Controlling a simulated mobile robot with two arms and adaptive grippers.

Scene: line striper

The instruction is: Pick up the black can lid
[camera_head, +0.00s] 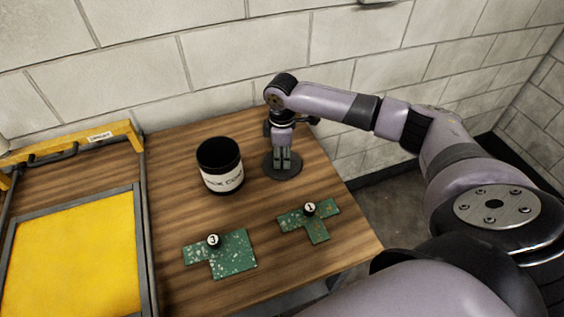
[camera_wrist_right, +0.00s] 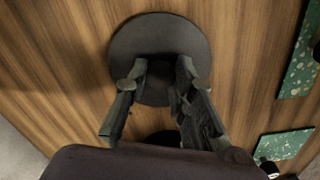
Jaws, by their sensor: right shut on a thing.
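The black can lid (camera_head: 283,172) is a flat dark disc near the right side of the wooden table. My right gripper (camera_head: 283,160) points down over it. In the right wrist view the lid (camera_wrist_right: 160,35) lies under the fingertips of the gripper (camera_wrist_right: 163,75), which are shut on it near its middle. The grasped part is hidden between the fingers. Whether the lid is lifted off the table I cannot tell. The black can (camera_head: 220,166) with a white label stands upright to the left of the lid, its top open and dark inside. My left gripper is out of view.
Two green speckled pieces with numbered knobs lie toward the front of the wooden table (camera_head: 172,150): a left piece (camera_head: 233,254) and a right piece (camera_head: 318,228). A yellow panel (camera_head: 75,258) in a grey frame lies at left. A block wall stands behind.

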